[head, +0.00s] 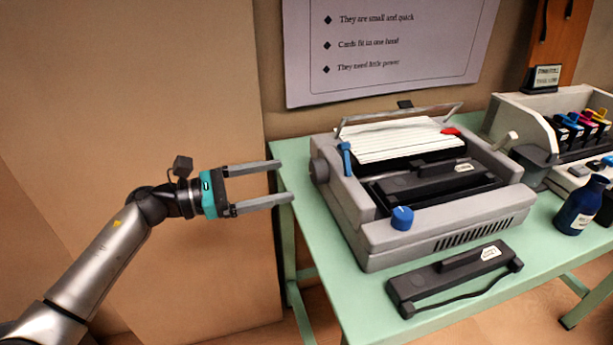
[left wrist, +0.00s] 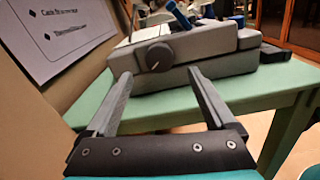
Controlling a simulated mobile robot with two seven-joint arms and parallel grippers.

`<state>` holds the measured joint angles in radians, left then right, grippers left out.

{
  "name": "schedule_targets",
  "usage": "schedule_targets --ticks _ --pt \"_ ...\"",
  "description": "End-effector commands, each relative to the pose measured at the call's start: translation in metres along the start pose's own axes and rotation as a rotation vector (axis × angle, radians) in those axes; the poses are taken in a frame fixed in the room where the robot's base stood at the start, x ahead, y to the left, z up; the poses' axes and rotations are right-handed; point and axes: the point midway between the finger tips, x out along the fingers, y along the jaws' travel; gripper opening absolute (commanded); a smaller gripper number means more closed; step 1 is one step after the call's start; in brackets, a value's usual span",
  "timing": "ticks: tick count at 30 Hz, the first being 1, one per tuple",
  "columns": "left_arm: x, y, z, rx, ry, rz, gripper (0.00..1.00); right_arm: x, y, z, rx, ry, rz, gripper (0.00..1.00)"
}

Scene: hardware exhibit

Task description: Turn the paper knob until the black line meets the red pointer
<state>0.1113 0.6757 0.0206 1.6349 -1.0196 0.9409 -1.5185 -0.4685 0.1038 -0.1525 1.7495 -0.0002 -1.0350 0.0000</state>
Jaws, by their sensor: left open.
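A grey printer (head: 440,222) stands on the green table with white lined paper (head: 395,141) in its top. A red pointer (head: 451,131) sits at the paper's right edge. Which line is the black one I cannot tell. A round dark knob (head: 319,172) is on the printer's left side; it also shows in the left wrist view (left wrist: 153,57) with a small light mark on its face. My left gripper (head: 286,181) is open and empty, to the left of this knob and apart from it. In the left wrist view the knob appears between and beyond the fingers. My right gripper is not in view.
A blue knob (head: 402,217) and a blue lever (head: 345,158) are on the printer. A black cartridge (head: 455,278) lies in front of it on the green table (head: 345,293). A blue bottle (head: 580,206) and a second machine (head: 545,118) stand to the right. A wall poster (head: 385,85) hangs behind.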

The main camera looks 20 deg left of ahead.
Motion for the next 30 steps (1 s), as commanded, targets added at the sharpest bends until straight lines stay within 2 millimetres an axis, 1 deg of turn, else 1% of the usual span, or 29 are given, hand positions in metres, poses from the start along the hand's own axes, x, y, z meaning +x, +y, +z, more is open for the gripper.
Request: schedule_targets --ticks 1,3,6,9,12,15,22,23,30 --pt "0.012 0.000 0.001 0.002 -0.004 -0.001 0.89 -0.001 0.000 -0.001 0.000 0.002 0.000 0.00" --pt "0.025 0.000 0.001 0.000 -0.004 0.000 0.89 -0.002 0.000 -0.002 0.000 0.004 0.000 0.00" --pt "0.042 0.000 0.000 0.000 -0.002 0.000 0.89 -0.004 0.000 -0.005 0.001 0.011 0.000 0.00" --pt "0.053 0.000 0.000 -0.002 -0.002 0.001 0.89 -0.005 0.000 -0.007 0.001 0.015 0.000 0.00" --pt "0.061 0.000 0.000 -0.002 -0.001 0.001 0.89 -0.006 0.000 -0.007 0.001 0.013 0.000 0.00" --pt "0.064 0.000 0.000 -0.003 0.000 0.002 0.89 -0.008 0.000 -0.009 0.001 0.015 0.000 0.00" --pt "0.065 0.000 -0.001 -0.003 0.000 0.001 0.89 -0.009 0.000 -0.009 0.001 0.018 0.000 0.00" --pt "0.065 0.000 -0.001 -0.003 0.000 0.001 0.88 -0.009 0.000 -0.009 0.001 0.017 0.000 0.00" --pt "0.065 0.000 -0.001 -0.003 0.000 0.001 0.61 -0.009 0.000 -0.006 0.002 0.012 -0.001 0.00"
